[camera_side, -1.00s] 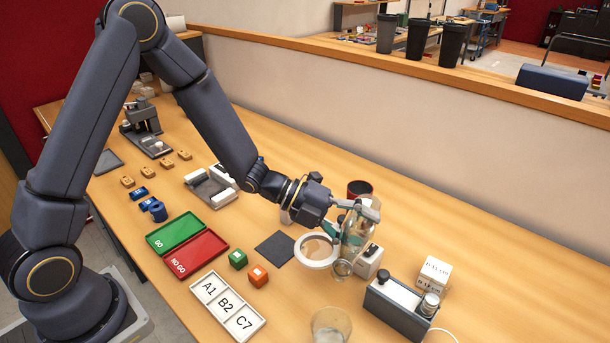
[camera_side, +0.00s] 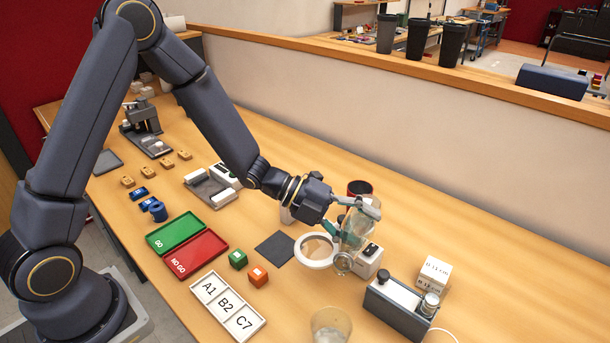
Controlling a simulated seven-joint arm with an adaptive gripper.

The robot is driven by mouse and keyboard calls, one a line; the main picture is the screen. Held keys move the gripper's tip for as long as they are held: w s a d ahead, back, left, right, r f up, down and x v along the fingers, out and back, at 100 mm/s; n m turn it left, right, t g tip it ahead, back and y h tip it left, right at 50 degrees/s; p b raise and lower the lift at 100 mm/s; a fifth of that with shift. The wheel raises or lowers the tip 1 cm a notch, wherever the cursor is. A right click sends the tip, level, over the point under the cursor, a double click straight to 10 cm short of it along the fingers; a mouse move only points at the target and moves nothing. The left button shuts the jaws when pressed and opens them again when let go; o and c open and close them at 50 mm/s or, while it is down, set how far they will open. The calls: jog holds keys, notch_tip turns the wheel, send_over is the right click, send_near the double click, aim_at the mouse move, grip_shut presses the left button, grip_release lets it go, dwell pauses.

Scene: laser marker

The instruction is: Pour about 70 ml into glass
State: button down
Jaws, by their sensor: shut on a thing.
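My gripper (camera_side: 358,212) is shut on a clear glass bottle (camera_side: 361,228) and holds it above the table, to the right of the white ring. The bottle is tilted, with its narrow round end low and towards the front left. The clear glass (camera_side: 330,325) stands on the table at the bottom edge of the view, below and in front of the bottle, apart from it. I see no stream between them. The liquid level in either is too unclear to tell.
A white ring-shaped magnifier (camera_side: 316,250) stands left of the bottle, and a white device (camera_side: 368,262) right of it. A grey unit (camera_side: 397,308) with a cable and a white box (camera_side: 434,274) stand further right. A lettered tray (camera_side: 228,306) and two small cubes are left of the glass.

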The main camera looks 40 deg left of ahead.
aim_at(353, 229)
jog(key=shift+s+d+r+n+g, duration=0.1)
jog(key=shift+s+r+n+g, duration=0.15)
jog(key=shift+r+n+g, duration=0.2)
jog(key=shift+s+d+f+n, duration=0.1)
jog(key=shift+s+f+n, duration=0.05)
jog(key=shift+s+n, duration=0.15)
jog(key=s+r+n+g, duration=0.1)
jog(key=s+d+r+n+g+h, duration=0.1)
jog(key=s+n, duration=0.1)
jog(key=shift+d+r+g, duration=0.2)
jog(key=shift+r+g, duration=0.05)
jog(key=shift+r, duration=0.05)
jog(key=shift+s+d+r+n+g+h, duration=0.15)
jog(key=shift+n+g+h, duration=0.2)
jog(key=shift+n, duration=0.3)
jog(key=shift+s+r+n+g+h, duration=0.15)
jog(key=shift+n+g+h, duration=0.15)
jog(key=shift+n, duration=0.3)
jog(key=n, duration=0.1)
jog(key=s+n+g+h, duration=0.1)
jog(key=n, duration=0.1)
jog(key=shift+s+d+f, duration=0.15)
jog(key=shift+d+f, duration=0.05)
jog(key=shift+d, duration=0.1)
